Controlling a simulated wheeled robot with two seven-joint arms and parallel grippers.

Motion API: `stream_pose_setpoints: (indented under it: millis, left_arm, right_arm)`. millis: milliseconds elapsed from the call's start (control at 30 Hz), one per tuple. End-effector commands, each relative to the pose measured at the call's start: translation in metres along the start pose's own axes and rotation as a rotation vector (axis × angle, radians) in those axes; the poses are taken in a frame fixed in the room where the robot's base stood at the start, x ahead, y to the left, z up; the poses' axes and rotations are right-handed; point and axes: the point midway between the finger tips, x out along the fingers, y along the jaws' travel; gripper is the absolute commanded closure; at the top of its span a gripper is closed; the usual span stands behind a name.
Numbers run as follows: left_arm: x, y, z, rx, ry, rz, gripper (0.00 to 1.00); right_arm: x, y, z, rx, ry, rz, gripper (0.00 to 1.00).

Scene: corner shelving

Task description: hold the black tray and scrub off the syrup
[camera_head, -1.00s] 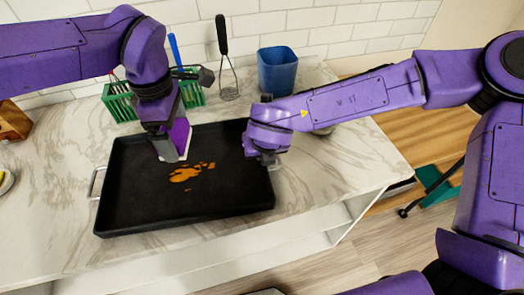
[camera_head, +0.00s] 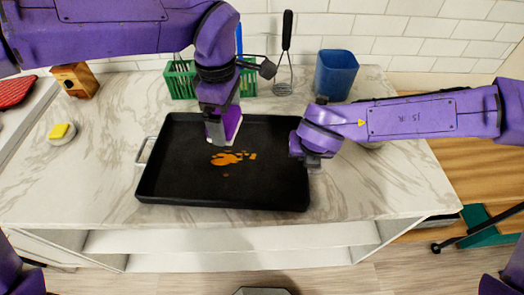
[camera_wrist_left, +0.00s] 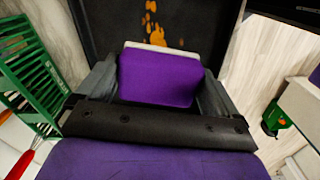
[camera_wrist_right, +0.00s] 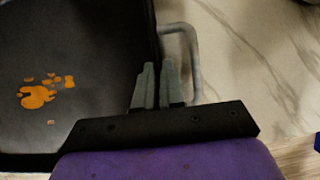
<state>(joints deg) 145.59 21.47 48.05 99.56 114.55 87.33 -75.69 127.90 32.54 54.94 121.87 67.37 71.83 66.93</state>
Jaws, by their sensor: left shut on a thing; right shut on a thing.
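The black tray (camera_head: 190,188) lies on the marble counter, with orange syrup (camera_head: 228,159) on its floor near the middle. The syrup also shows in the left wrist view (camera_wrist_left: 152,28) and the right wrist view (camera_wrist_right: 37,97). My left gripper (camera_head: 220,132) is shut on a purple scrubber (camera_wrist_left: 160,78) with a white edge, over the tray just behind the syrup. I cannot tell whether the scrubber touches the tray. The left handle (camera_head: 145,151) is free.
Behind the tray stand a green basket (camera_head: 181,78), a whisk (camera_head: 284,60) and a blue cup (camera_head: 337,74). The counter's front strip is clear.

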Motion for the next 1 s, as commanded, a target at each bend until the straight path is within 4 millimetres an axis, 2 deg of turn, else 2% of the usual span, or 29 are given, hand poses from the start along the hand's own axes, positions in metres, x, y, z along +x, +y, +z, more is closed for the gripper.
stream_pose_setpoints:
  millis: [467,600,667,800,1000]
  left_arm:
    - [0.0,0.0,0.0,0.0,0.0,0.0,0.3]
    - [0.01,-0.003,-0.01,-0.007,-0.003,-0.003,0.3]
    - [0.018,-0.007,-0.019,0.063,-0.005,-0.004,0.3]
    - [0.031,-0.014,-0.035,0.337,-0.004,-0.006,0.3]
    - [0.038,-0.017,-0.044,0.691,-0.001,-0.007,0.3]
  right_arm:
    - [0.0,0.0,-0.001,0.0,0.001,0.0,1.0]
    - [0.0,0.0,-0.001,0.0,0.001,0.0,1.0]
    - [0.0,0.0,-0.001,0.0,0.001,0.0,1.0]
    - [0.0,0.0,-0.001,0.0,0.001,-0.001,1.0]
    - [0.0,0.0,0.0,0.0,0.001,0.0,1.0]
